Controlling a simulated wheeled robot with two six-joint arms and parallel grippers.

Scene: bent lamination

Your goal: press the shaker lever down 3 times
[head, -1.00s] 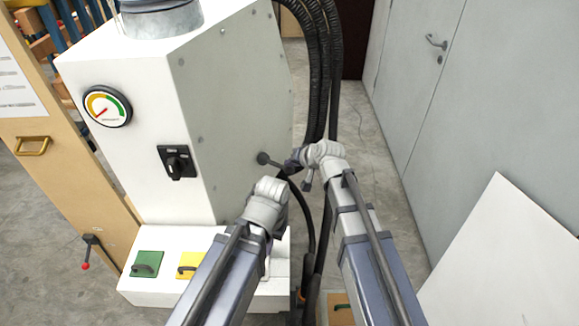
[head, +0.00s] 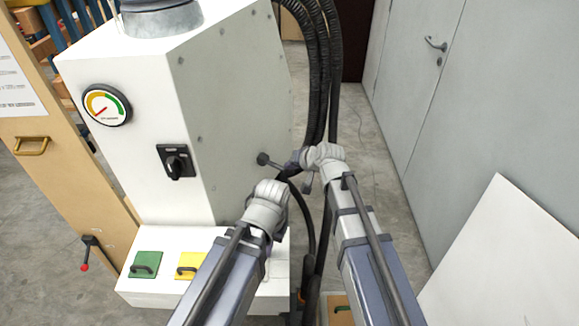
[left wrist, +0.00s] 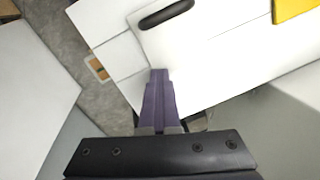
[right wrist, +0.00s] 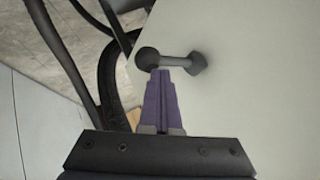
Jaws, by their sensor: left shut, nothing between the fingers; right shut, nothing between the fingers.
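The shaker lever is a short dark rod (head: 271,161) on the side of the white machine (head: 235,105). In the right wrist view the rod (right wrist: 174,62) runs from a mount on the panel to a round dark knob at its left end. My right gripper (right wrist: 160,72) is shut and empty. Its fingertips overlap the rod's edge beside the knob; whether they touch it I cannot tell. My left gripper (left wrist: 158,72) is shut and empty over the white base, near a dark handle (left wrist: 166,14). In the head view its fingers are mostly hidden behind its wrist.
Dark hoses (head: 322,80) hang just behind the right gripper. A gauge (head: 107,105) and a black switch (head: 175,162) are on the machine's front. The base carries a green plate (head: 146,265) and a yellow plate (head: 188,264). A white panel (head: 505,260) stands at the right.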

